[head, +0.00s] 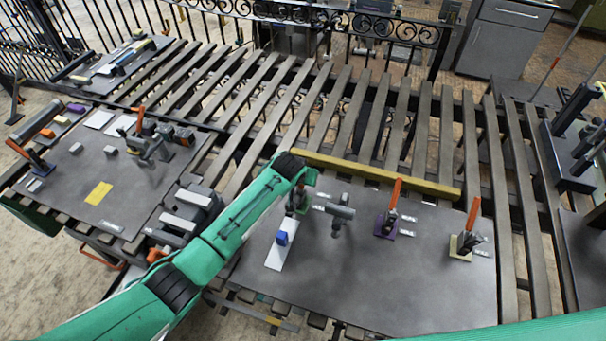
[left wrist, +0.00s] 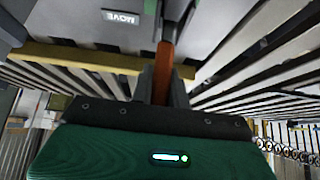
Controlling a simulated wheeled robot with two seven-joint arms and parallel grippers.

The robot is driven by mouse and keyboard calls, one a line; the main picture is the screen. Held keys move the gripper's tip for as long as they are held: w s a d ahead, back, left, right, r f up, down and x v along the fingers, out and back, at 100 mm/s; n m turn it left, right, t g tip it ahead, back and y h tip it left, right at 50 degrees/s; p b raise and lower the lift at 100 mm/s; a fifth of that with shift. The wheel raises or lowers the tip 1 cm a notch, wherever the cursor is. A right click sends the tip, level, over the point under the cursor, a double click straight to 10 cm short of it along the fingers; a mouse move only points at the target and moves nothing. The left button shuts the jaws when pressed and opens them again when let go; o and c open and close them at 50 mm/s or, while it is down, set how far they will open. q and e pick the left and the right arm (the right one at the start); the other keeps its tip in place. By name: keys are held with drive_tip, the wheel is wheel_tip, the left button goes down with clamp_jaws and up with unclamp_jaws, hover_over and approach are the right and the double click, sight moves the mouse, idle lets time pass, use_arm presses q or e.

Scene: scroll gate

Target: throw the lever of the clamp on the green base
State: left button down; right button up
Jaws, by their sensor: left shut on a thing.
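The clamp on the green base (head: 293,211) stands at the left of the front plate, mostly covered by my left arm's end. My left gripper (left wrist: 163,82) is shut on its orange lever (left wrist: 165,56), seen upright between the fingers in the left wrist view. In the head view the left gripper is at the clamp, its fingers hidden by my arm. My right gripper is not in view.
A clamp on a purple base (head: 384,232) and one on a cream base (head: 455,251) stand to the right, orange levers up. A grey T-shaped fixture (head: 341,212) stands close beside. A blue block (head: 282,238) lies on a white strip (head: 272,259). A yellow bar (head: 375,175) runs behind.

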use_arm(q)
drive_tip(key=shift+w+r, duration=0.1)
drive_tip(key=shift+r, duration=0.05)
drive_tip(key=c, duration=1.4)
unclamp_jaws()
drive_tip(key=shift+o, duration=0.2)
drive_tip(key=b+v, duration=0.3)
drive_tip(key=v, duration=1)
drive_tip(key=shift+s+a+r, duration=0.15)
drive_tip(key=shift+s+r, duration=0.05)
drive_tip(key=shift+s, duration=0.15)
